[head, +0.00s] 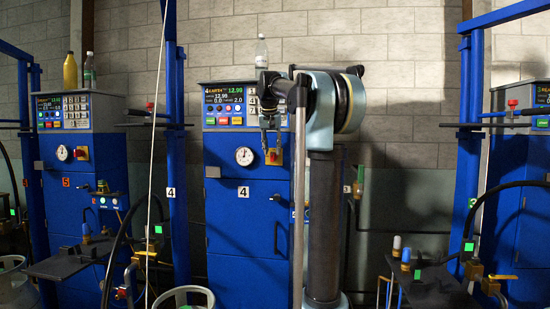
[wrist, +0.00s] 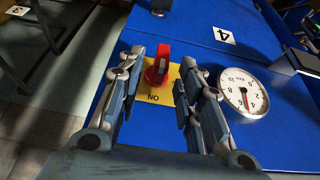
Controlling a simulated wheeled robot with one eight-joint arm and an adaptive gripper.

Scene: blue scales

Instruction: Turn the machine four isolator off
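The machine four isolator is a red rotary knob (wrist: 157,68) on a yellow plate (wrist: 154,97). In the wrist view its grip runs nearly up and down the picture, and the lettering below it reads "NO", which looks like ON upside down. The plate also shows in the head view (head: 273,157), partly hidden by my gripper. My gripper (wrist: 163,60) is open, with one finger on each side of the knob and visible gaps to it. In the head view my gripper (head: 271,143) hangs in front of the blue machine four cabinet (head: 235,230).
A round gauge (wrist: 244,92) sits beside the isolator. A control panel (head: 224,108) is above it, and a clear bottle (head: 261,52) stands on the cabinet top. Machine five (head: 85,190) is at left with a similar isolator (head: 81,153). Blue posts (head: 176,150) flank machine four.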

